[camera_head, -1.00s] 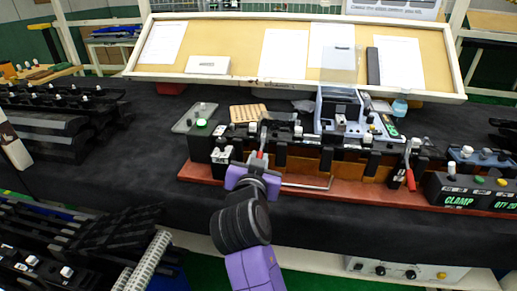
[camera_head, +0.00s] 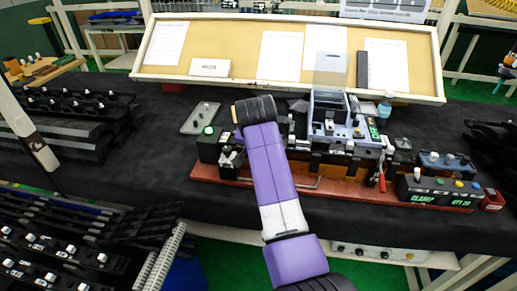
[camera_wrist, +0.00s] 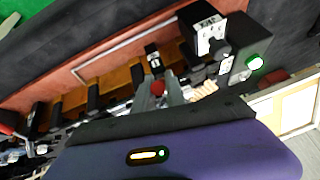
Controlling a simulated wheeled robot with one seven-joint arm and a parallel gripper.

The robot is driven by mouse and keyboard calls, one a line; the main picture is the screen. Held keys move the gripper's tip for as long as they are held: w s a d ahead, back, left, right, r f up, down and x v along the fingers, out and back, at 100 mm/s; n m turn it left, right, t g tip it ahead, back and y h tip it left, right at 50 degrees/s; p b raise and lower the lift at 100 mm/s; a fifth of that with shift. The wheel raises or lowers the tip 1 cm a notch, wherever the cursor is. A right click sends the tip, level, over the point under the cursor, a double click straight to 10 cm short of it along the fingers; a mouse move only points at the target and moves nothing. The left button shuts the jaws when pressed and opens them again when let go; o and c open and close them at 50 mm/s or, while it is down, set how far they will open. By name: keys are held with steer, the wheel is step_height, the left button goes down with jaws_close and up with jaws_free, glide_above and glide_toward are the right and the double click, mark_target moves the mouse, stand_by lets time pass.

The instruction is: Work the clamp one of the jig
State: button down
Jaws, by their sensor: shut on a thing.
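The jig (camera_head: 345,182) is a long red-brown base with wood-coloured blocks and black clamps along the table's front. In the wrist view, my gripper (camera_wrist: 160,92) has its two grey fingers shut on a red clamp handle (camera_wrist: 157,88), of which only the tip shows. This is the clamp toward the jig's left end in the head view, where my purple arm hides it and the gripper. A second red handle (camera_head: 382,180) hangs down at the jig's right part; a red handle also shows at the wrist view's left edge (camera_wrist: 6,129).
A black box with a green button (camera_head: 208,146) stands at the jig's left end. A box labelled CLAMP (camera_head: 437,191) stands at the right. A grey-blue device (camera_head: 335,122) is behind the jig. A metal rod (camera_head: 307,186) runs along the front.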

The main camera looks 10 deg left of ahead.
steer(key=shift+w+r+g, duration=0.35)
steer(key=shift+r+g, duration=0.05)
steer(key=shift+g, duration=0.6)
steer(key=shift+w+g, duration=0.15)
steer(key=shift+g, duration=0.15)
steer(key=c, duration=1.4)
jaws_free()
steer(key=shift+r, duration=0.1)
steer(key=b+v, duration=0.1)
steer(key=v, duration=0.6)
steer(key=shift+r, duration=0.3)
